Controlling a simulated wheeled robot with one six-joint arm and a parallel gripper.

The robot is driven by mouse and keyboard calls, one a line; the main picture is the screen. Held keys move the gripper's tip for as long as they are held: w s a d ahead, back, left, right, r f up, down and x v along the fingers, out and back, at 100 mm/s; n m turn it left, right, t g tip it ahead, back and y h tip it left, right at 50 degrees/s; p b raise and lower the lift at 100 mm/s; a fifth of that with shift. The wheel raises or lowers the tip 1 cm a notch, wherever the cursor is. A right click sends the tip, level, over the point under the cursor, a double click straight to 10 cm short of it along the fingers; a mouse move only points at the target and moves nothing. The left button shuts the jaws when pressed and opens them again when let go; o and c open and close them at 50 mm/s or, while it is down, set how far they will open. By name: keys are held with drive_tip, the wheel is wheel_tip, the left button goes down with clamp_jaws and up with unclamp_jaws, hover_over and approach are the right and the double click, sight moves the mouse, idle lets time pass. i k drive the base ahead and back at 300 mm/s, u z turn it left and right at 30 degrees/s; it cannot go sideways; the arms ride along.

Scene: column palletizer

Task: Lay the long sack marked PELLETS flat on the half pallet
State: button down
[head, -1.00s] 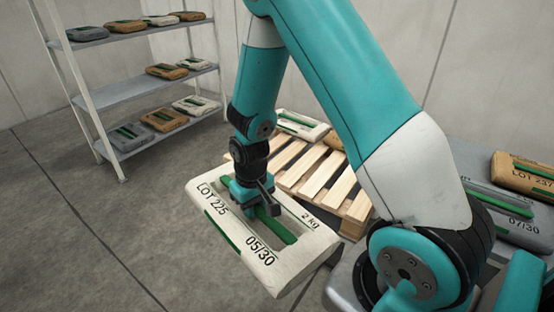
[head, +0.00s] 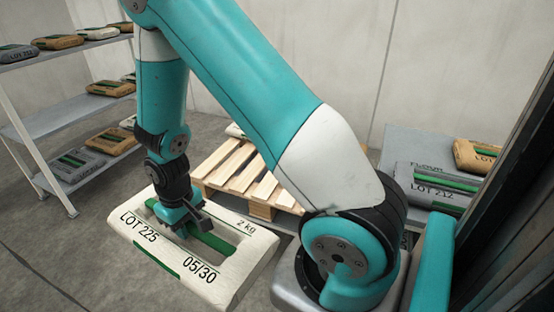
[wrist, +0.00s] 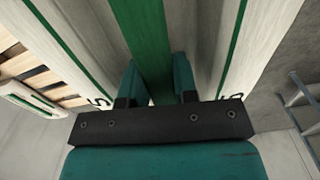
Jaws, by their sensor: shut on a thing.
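My gripper (head: 182,215) is shut on the green grip strip of a white sack (head: 215,272), which is marked LOT 225, 2 kg and 05/30. The word PELLETS is not readable on it from here. The sack hangs level, in front of the pallet and to its left in the head view. In the wrist view the green strip (wrist: 152,45) runs between the two fingers. The half pallet (head: 235,172) has bare light wood slats. A white sack (head: 235,131) lies at its far end, mostly hidden behind my arm; it also shows in the wrist view (wrist: 28,100).
A grey shelf rack (head: 75,115) with several sacks stands at the left. At the right, a grey surface (head: 400,146) holds a brown sack (head: 480,156) and a grey sack (head: 436,188) marked LOT 212. Bare floor lies between rack and pallet.

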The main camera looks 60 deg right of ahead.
sight(247, 156)
drive_tip(key=u, duration=0.05)
drive_tip(key=i, duration=3.2)
drive_tip(key=z, duration=2.7)
drive_tip(key=i, duration=0.55)
drive_tip(key=z, duration=0.05)
